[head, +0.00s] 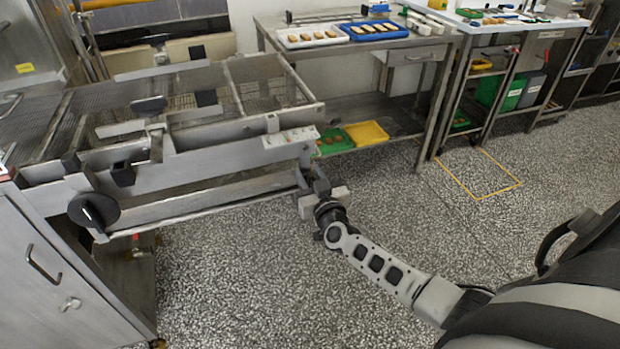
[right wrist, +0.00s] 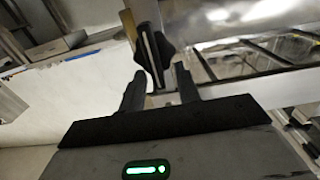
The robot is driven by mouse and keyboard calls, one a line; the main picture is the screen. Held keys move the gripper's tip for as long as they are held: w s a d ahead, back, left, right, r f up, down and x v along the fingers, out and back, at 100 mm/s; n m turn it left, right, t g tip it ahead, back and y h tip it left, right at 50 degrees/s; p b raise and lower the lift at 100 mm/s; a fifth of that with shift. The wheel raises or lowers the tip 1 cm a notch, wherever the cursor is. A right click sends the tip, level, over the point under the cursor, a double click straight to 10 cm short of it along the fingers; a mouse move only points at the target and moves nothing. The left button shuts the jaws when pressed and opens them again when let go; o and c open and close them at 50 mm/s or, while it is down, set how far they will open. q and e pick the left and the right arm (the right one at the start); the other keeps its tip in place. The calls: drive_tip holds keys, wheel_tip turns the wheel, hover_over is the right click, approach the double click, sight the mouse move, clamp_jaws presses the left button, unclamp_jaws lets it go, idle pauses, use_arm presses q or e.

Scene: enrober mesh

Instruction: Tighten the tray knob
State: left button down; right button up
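A dark, flat knob (right wrist: 152,55) with a pale edge shows in the right wrist view, beyond and partly between my right gripper's dark fingertips. My right gripper (right wrist: 160,82) is open, with a finger on either side of the knob's lower end; I cannot tell whether either touches it. In the head view my right gripper (head: 318,186) is at the right end of the machine's long metal tray (head: 205,208), below the mesh bed. The knob is hard to separate from the dark fingers there. My left gripper is not in view.
The steel enrober with its wire mesh (head: 190,100) fills the left, with a black round handwheel (head: 93,212) at its front. A steel table (head: 400,42) behind holds a white tray (head: 312,36) and a blue tray (head: 373,30). The speckled floor (head: 260,280) is clear.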

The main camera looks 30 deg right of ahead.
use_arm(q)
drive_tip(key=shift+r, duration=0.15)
use_arm(e)
clamp_jaws()
